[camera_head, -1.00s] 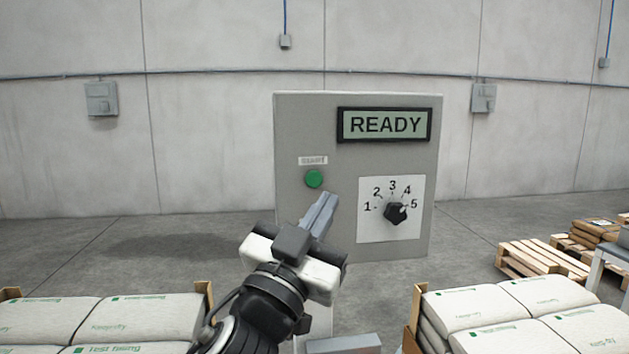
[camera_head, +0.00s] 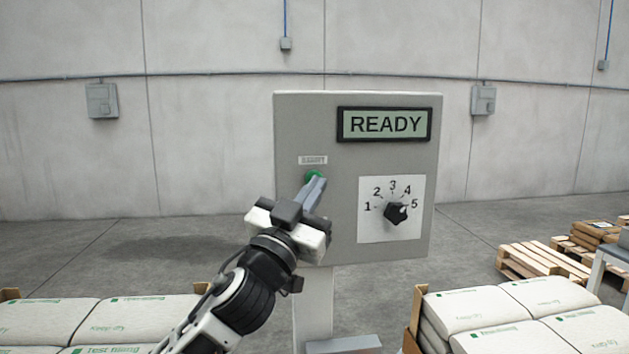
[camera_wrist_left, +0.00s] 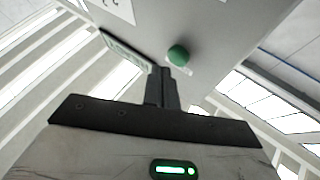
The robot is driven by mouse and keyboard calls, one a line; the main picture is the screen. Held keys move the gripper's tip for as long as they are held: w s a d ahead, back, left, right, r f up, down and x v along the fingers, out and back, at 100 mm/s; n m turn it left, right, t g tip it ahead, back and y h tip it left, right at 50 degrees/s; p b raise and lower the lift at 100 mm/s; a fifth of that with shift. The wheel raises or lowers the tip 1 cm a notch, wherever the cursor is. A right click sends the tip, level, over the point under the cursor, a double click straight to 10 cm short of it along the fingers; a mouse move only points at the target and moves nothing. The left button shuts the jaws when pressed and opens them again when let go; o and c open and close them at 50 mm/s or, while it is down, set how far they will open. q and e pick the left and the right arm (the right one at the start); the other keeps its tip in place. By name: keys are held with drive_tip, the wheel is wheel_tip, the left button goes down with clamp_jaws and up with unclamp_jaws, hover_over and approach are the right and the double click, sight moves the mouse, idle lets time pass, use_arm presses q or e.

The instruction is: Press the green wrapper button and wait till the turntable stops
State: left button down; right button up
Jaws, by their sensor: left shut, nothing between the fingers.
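The green button (camera_head: 313,175) sits on the left part of a grey control panel (camera_head: 300,225), below a small label. My left gripper (camera_head: 317,182) is shut and empty, its tips right at the button and partly covering it in the head view. In the left wrist view the green button (camera_wrist_left: 179,55) stands out just beyond the closed fingertips (camera_wrist_left: 172,72); I cannot tell whether they touch. The panel's display (camera_head: 384,125) reads READY. The turntable is not recognisable in these views. My right gripper is not in view.
A black dial (camera_head: 396,212) with numbers 1 to 5 is right of the button and points near 5. Stacks of white bags (camera_head: 120,318) stand at lower left and lower right (camera_head: 490,318). Wooden pallets (camera_head: 540,262) lie at the right. Floor behind the panel is clear.

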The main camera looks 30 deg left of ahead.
use_arm(q)
drive_tip(key=shift+w, duration=0.1)
idle(1.8)
drive_tip(key=shift+w+a, duration=0.25)
